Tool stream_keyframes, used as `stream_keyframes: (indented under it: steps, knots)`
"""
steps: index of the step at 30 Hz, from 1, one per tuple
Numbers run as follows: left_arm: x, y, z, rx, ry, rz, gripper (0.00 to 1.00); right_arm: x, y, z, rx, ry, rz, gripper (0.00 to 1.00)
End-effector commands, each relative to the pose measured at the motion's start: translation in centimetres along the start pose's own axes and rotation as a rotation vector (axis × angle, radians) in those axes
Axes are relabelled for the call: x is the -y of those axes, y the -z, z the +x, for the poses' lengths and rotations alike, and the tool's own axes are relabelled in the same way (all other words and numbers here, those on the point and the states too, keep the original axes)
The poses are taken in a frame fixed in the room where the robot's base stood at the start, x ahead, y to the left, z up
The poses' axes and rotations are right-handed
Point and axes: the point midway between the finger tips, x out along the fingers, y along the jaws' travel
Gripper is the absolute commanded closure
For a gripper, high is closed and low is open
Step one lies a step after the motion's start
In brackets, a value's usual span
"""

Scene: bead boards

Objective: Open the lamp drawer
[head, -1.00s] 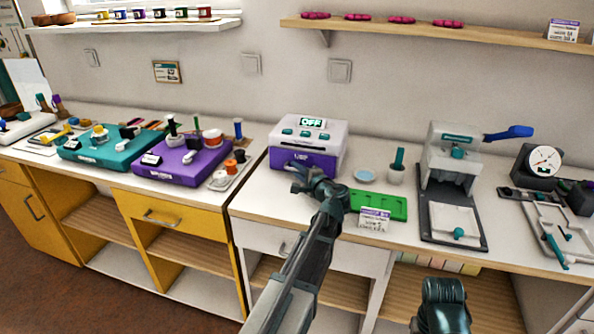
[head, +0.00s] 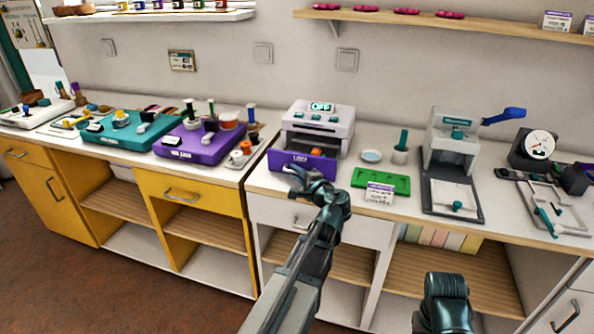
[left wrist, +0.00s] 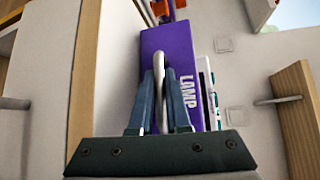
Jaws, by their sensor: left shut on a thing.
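The lamp drawer has a purple front (head: 302,163) marked LAMP. It is the lower part of a white machine (head: 320,117) whose small screen reads OFF. The drawer stands pulled out toward me, with a dark gap and something orange behind its front. The purple front also shows in the left wrist view (left wrist: 181,50). My left gripper (head: 296,182) is at the drawer front. In the left wrist view its two fingers are closed around the upright-looking grey handle (left wrist: 160,92). My right gripper is not visible; only a dark part of my right arm shows at the bottom.
A green tray (head: 381,181) and a label card (head: 380,194) lie right of the machine, with a blue dish (head: 371,156) behind. A grey press (head: 452,150) stands farther right. Teal (head: 125,135) and purple (head: 196,144) boards lie left. Floor in front is clear.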

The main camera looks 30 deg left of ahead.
Motion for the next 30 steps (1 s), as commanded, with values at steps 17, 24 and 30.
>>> stream_keyframes:
  steps: [17,24,30]
  knots:
    - [0.1,0.1,0.0,-0.001,0.002,0.001,0.73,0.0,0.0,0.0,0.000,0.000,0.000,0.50]
    - [0.1,0.0,-0.5,-0.002,0.002,0.001,0.73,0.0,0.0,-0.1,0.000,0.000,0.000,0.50]
    - [0.2,-0.1,-3.9,-0.006,0.003,0.002,0.73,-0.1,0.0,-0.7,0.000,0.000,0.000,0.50]
